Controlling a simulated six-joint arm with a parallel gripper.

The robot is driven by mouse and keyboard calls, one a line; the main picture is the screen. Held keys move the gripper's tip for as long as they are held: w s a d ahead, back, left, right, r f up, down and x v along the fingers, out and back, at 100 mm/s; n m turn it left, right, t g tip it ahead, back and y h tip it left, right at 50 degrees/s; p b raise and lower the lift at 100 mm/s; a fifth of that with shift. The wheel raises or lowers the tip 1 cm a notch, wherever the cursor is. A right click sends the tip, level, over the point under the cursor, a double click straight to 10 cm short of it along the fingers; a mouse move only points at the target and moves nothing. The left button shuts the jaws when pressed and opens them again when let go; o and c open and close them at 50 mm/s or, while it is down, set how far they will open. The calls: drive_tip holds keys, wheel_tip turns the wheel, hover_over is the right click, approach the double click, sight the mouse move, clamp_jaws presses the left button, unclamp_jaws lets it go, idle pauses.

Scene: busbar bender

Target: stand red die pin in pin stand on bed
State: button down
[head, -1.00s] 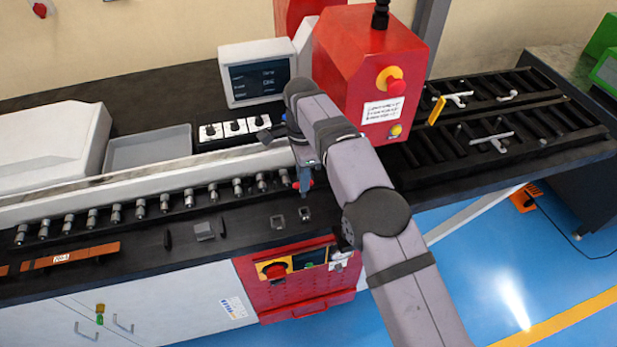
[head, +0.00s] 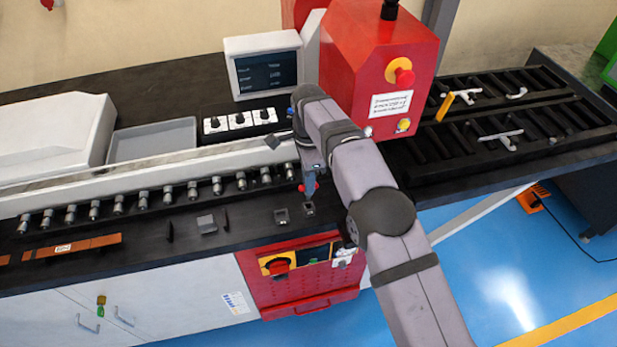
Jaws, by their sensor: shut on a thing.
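My gripper (head: 309,190) points down over the front part of the black bed, near its red-fronted section. It is shut on the red die pin (head: 302,188), of which only small red bits show beside the fingers. Two small grey square blocks with dark middles sit on the bed. The right block (head: 308,208) is just below my gripper and looks like a pin stand. The left block (head: 281,215) is a short way to its left. Whether the pin's lower end touches the right block is too small to tell.
A row of metal rollers (head: 167,198) runs behind the bed's front strip. A grey plate (head: 207,224) and thin dark pieces lie to the left, with a copper-coloured bar (head: 80,246) beyond. The red machine head (head: 375,65) stands close behind my arm.

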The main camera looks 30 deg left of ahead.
drive_tip(key=shift+f+b, duration=0.35)
drive_tip(key=shift+f, duration=0.65)
drive_tip(key=shift+p, duration=0.95)
idle(1.3)
drive_tip(key=shift+f+b, duration=0.95)
drive_tip(key=shift+f, duration=1.05)
drive_tip(key=c, duration=1.7)
unclamp_jaws()
drive_tip(key=shift+r+b, duration=0.5)
drive_tip(key=shift+r, duration=0.05)
drive_tip(key=shift+r+b, duration=0.7)
drive_tip(key=shift+r, duration=2.4)
